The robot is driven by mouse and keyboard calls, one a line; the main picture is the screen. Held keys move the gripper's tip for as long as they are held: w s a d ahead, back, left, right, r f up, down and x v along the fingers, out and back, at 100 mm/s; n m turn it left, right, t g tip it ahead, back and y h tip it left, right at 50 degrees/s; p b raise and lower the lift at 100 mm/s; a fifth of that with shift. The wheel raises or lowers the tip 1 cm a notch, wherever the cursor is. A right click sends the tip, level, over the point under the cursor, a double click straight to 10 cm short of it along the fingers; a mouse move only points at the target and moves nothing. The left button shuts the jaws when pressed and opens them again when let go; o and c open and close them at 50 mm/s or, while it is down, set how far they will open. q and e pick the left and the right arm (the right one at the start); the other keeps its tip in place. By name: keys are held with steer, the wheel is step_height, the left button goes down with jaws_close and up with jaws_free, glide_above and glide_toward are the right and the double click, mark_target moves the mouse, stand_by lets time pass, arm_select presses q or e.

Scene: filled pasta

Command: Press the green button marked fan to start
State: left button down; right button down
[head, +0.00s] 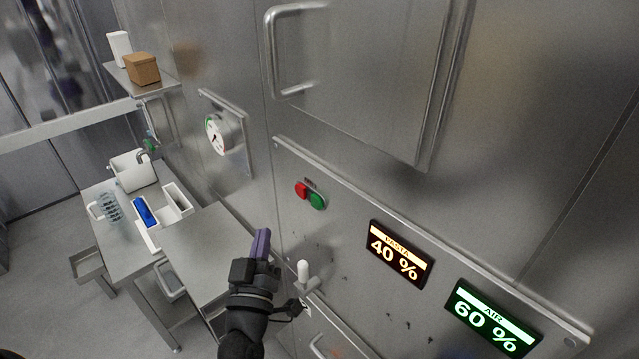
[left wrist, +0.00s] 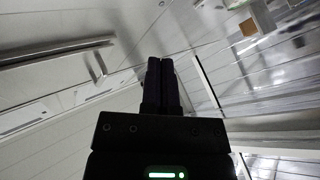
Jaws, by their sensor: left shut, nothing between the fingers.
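The green button (head: 317,201) sits on the steel machine panel, just right of a red button (head: 302,190). A small label above the two is too small to read. My left gripper (head: 262,240) is below and to the left of the buttons in the head view, apart from them, with its fingers pointing up. Its fingers are shut and empty; they also show closed together in the left wrist view (left wrist: 160,75). The buttons cannot be made out in the left wrist view. My right gripper is not in view.
A white-tipped lever (head: 303,271) stands out from the panel close right of my left gripper. A large door handle (head: 275,50) juts out above. Displays read pasta 40 % (head: 398,254) and air 60 % (head: 491,319). A steel table (head: 205,245) is at left.

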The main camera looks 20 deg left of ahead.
mark_target(317, 203)
arm_select(q)
steer(key=shift+s, duration=0.1)
steer(key=w+d+b, duration=0.2)
steer(key=w+d, duration=0.1)
steer(key=w, duration=0.5)
steer(key=shift+d, duration=0.15)
steer(key=shift+w, duration=0.2)
stand_by(1.9)
steer(key=shift+w+d, duration=0.15)
steer(key=shift+w, duration=0.15)
